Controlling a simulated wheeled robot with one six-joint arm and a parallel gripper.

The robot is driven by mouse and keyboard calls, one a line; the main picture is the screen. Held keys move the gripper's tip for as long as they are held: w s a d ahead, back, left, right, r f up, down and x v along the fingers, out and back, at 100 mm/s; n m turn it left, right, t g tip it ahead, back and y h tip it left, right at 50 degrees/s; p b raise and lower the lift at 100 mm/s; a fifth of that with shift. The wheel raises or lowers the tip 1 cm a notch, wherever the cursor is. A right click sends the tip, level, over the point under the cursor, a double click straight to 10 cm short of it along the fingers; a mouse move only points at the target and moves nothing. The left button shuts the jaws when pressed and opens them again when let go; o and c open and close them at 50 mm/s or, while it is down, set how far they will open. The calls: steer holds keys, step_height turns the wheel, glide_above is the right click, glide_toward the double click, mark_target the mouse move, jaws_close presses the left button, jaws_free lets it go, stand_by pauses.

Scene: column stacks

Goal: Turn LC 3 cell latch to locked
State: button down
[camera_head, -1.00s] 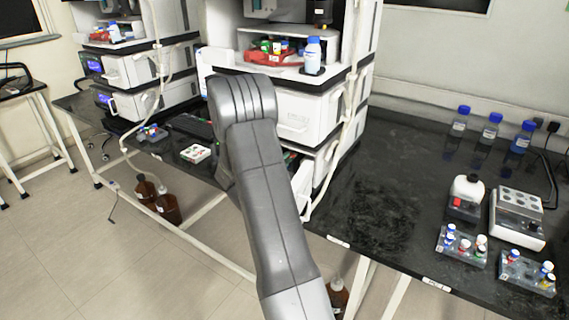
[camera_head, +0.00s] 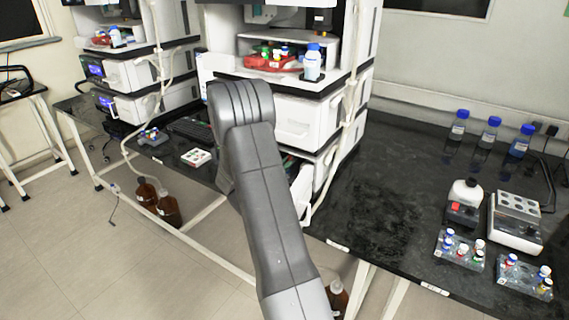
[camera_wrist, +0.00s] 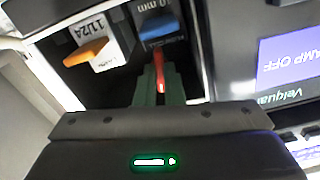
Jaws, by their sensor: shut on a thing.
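In the wrist view a slim red lever (camera_wrist: 160,74), which looks like the latch, sits inside the dark opening of a white instrument. My gripper (camera_wrist: 160,84) has its two grey-green fingers either side of the lever and is shut on it. A blue tab (camera_wrist: 162,27) on a block marked mm lies just beyond the lever. In the head view my arm covers the gripper and latch, in front of the white instrument stack (camera_head: 298,120). No LC 3 label is readable.
A purple display (camera_wrist: 290,58) is at the wrist view's right. In the head view a red tray (camera_head: 268,62) and a blue-capped bottle (camera_head: 313,63) stand on the stack. The black bench (camera_head: 375,205) has bare room right of the stack. Brown bottles (camera_head: 168,210) stand on the floor.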

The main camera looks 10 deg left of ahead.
steer(key=shift+f+n+p, duration=0.1)
steer(key=shift+n+p, duration=0.25)
steer(key=shift+n, duration=0.75)
steer(key=c, duration=1.5)
jaws_free()
steer(key=shift+c, duration=0.2)
steer(key=b+v, duration=0.1)
steer(key=v, duration=1.3)
steer(key=shift+w, duration=0.15)
steer(key=p+x, duration=0.1)
steer(key=x, duration=1.2)
steer(key=shift+w+d, duration=0.15)
steer(key=shift+w, duration=0.2)
